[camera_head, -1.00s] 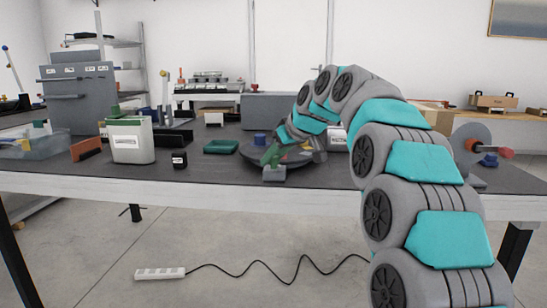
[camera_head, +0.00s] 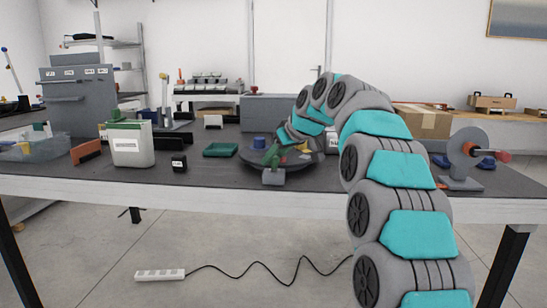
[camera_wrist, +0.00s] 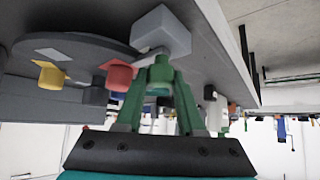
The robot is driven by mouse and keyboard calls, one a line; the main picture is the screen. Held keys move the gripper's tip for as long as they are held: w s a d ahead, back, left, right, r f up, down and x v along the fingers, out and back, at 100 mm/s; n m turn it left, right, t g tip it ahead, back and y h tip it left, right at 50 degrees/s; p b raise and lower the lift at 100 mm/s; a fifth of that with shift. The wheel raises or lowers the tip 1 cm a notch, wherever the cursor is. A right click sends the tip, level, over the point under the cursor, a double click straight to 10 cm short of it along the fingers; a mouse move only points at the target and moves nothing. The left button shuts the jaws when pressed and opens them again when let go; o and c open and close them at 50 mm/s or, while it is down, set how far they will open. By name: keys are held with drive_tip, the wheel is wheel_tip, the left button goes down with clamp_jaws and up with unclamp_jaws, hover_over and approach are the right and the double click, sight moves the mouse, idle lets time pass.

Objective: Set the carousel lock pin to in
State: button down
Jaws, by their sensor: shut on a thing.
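The round dark carousel (camera_head: 250,158) sits at the table's front edge. A grey block (camera_head: 273,178), seemingly the lock pin's housing, stands at its front rim. The block also shows at the top of the wrist view (camera_wrist: 162,32). My gripper (camera_head: 271,157) reaches down to this block from the right. In the wrist view the green fingers of my gripper (camera_wrist: 160,76) come together just beside the block, shut on a small part that seems to be the lock pin. The fingertips hide most of the pin, so I cannot tell how deep it sits.
On the carousel are a blue piece (camera_head: 259,142), a yellow piece (camera_wrist: 50,76) and a red piece (camera_wrist: 118,77) close beside my fingers. A green tray (camera_head: 220,149) and a white canister (camera_head: 131,145) stand left. A grey disc stand (camera_head: 467,157) is right of my arm.

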drive_tip(key=c, duration=0.5)
unclamp_jaws()
drive_tip(key=shift+w, duration=0.2)
drive_tip(key=v, duration=0.8)
drive_tip(key=shift+f, duration=0.1)
